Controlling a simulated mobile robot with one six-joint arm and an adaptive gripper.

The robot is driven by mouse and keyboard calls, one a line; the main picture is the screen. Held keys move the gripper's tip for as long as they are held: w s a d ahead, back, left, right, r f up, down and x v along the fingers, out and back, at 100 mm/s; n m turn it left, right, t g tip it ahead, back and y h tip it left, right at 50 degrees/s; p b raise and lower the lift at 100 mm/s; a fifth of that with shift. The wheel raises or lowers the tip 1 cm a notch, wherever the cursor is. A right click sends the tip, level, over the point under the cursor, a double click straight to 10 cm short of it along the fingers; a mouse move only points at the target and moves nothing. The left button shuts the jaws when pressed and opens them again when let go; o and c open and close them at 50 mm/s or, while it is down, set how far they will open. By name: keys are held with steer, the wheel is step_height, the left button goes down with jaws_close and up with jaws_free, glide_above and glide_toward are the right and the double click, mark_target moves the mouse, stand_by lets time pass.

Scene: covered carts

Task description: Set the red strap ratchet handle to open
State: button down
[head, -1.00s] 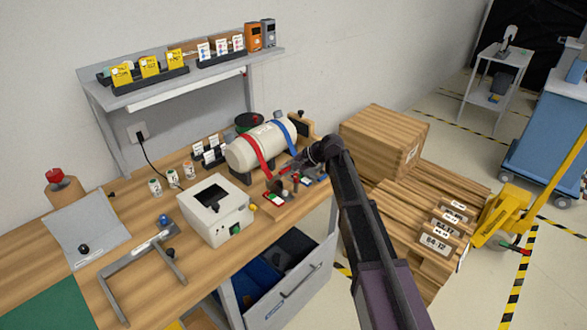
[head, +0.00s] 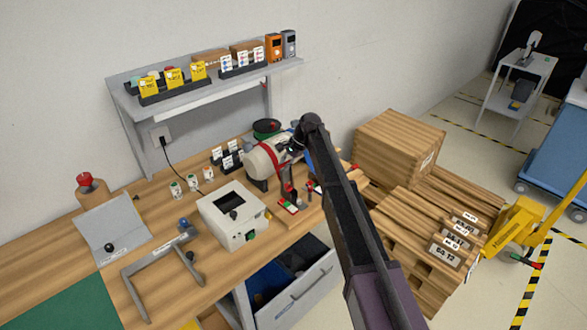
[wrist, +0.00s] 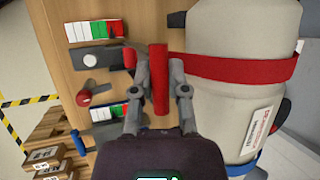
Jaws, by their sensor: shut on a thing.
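The red handle bar (wrist: 160,60) stands between my fingers in the wrist view. My gripper (wrist: 160,85) is shut on it. The red strap (wrist: 230,68) runs from beside the bar across the cream cylinder (wrist: 220,105). A grey ratchet plate (wrist: 92,58) lies left of the bar, with a red-green-white label (wrist: 95,30) above it. In the head view the cylinder (head: 262,160) lies on the bench and the red strap (head: 275,165) shows in part. My wrist and arm hide the handle's top and much of the cylinder there.
A red-knobbed lever (wrist: 85,97), a second label (wrist: 108,112) and a blue part (wrist: 79,143) sit near the ratchet. A white box device (head: 232,212) stands left on the bench. A shelf (head: 205,85) hangs above the bench. Wooden crates (head: 400,140) stand to the right.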

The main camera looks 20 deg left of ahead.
steer(key=shift+w+a+f, duration=0.15)
steer(key=shift+w+a, duration=0.05)
steer(key=shift+a, duration=0.7)
steer(key=c, duration=0.9)
jaws_free()
steer(key=shift+w+d, duration=0.1)
steer(key=shift+w, duration=0.05)
